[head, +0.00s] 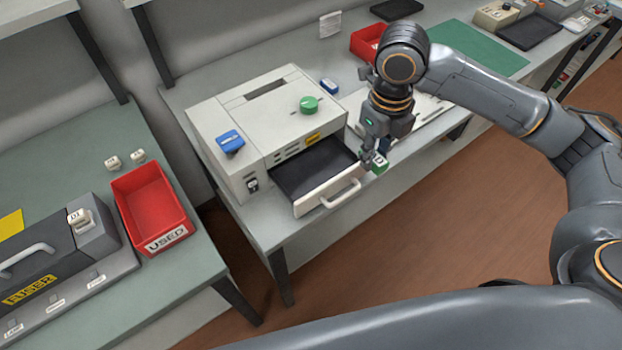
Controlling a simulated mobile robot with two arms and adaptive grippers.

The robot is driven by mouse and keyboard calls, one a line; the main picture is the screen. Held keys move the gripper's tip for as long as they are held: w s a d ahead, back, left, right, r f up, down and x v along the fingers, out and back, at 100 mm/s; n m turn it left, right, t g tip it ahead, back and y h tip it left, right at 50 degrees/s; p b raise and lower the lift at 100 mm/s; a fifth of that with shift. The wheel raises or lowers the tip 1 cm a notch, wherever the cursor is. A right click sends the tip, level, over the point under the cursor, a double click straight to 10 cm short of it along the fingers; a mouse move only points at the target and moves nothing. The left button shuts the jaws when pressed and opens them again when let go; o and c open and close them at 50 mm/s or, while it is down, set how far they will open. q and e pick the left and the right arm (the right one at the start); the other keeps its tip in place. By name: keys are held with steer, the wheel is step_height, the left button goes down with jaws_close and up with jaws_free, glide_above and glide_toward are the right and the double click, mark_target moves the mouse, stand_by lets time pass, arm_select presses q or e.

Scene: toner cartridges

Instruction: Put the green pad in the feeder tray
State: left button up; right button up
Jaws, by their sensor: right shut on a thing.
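The green pad (380,165) is a small green block with a white marked face, in the head view. My right gripper (373,158) is shut on it and holds it just right of the feeder tray, off the tray's right front corner. The feeder tray (312,170) is a dark-floored drawer pulled out of the front of a cream machine. Its floor looks empty. The fingers hide part of the pad. My left gripper is not in view.
The drawer handle (342,194) sticks out in front. A red USED bin (165,238) stands on the left bench. A green mat (480,52) lies at the back right.

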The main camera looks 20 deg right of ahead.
steer(key=w+a+f+p, duration=0.2)
steer(key=w+a+f, duration=0.25)
steer(key=w, duration=0.25)
glide_above(316, 171)
steer(key=f, duration=0.4)
steer(key=shift+s+d+f, duration=0.1)
steer(key=shift+s+d, duration=0.15)
steer(key=shift+s, duration=0.05)
steer(key=shift+w+a+f, duration=0.1)
steer(key=shift+w+f, duration=0.05)
steer(key=shift+f, duration=0.1)
step_height(316, 171, down, 3)
steer(key=shift+w+a+r+p, duration=0.1)
steer(key=shift+w+a+p, duration=0.05)
steer(key=shift+p, duration=0.8)
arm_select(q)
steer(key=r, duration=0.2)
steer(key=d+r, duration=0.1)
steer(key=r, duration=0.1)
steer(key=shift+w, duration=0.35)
arm_select(e)
steer(key=shift+f, duration=0.4)
steer(key=shift+f, duration=0.15)
steer(key=o, duration=0.9)
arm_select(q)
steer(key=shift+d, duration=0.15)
arm_select(e)
steer(key=shift+o, duration=0.2)
